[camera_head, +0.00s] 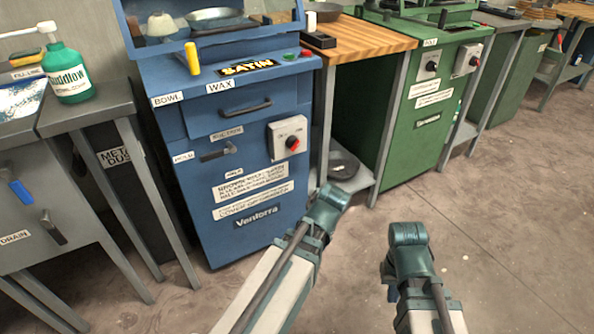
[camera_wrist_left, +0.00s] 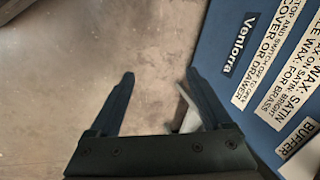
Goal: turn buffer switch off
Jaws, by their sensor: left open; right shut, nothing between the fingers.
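The switch on the blue cabinet is a pale box (camera_head: 287,137) with a red knob (camera_head: 292,143), on the right part of the cabinet front. Which position the knob is in is too small to tell. A label reading BUFFER (camera_wrist_left: 298,138) shows at the right edge of the left wrist view; the knob is not in that view. My left gripper (camera_wrist_left: 160,75) is open and empty, with floor between its fingers, left of the cabinet's labels. In the head view its arm ends below and right of the switch. My right gripper (camera_head: 390,278) is shut and empty over the floor.
The blue cabinet (camera_head: 250,205) has a drawer handle (camera_head: 245,106) and a lower handle. A wooden-topped bench (camera_head: 365,42) and a green cabinet (camera_head: 415,130) stand to its right. A green bottle (camera_head: 70,75) is on the left table. The floor in front is clear.

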